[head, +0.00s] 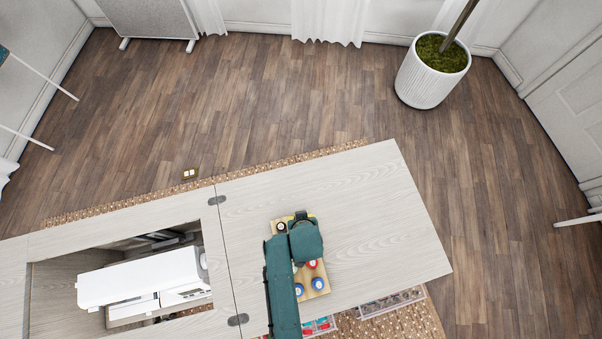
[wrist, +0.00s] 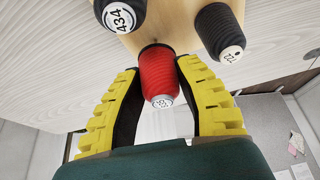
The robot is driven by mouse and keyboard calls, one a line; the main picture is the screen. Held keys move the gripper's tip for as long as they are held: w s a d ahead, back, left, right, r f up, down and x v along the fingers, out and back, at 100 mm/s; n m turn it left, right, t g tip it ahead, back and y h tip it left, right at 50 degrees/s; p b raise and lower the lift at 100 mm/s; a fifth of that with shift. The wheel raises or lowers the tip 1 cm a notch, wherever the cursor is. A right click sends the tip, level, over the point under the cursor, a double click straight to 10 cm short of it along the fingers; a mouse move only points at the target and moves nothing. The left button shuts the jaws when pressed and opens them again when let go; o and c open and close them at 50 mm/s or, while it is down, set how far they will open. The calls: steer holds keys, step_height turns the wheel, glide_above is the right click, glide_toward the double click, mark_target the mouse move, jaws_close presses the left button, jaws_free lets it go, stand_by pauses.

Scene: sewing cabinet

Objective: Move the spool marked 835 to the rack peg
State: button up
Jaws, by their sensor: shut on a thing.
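In the wrist view, a red spool (wrist: 158,76) stands between the two yellow-padded fingers of my gripper (wrist: 157,66), which is shut on it. The printed number on its pale end is turned and too small to read surely. Its far end is at the wooden rack board (wrist: 160,38); I cannot tell whether it is seated on a peg. In the head view, my teal arm covers the gripper and part of the rack (head: 323,272), and I cannot make out the held spool there.
A dark spool marked 434 (wrist: 121,15) and a dark spool marked 222 (wrist: 222,38) flank the held one. In the head view, a red-ended spool (head: 312,264) and blue-ended spools (head: 318,284) stand on the rack. A white sewing machine (head: 140,277) sits in the opening at left. The tabletop (head: 385,225) at right is clear.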

steer(key=shift+f, duration=0.3)
steer(key=o, duration=0.9)
steer(key=shift+c, duration=0.2)
steer(key=v, duration=1.2)
steer(key=shift+w, duration=0.1)
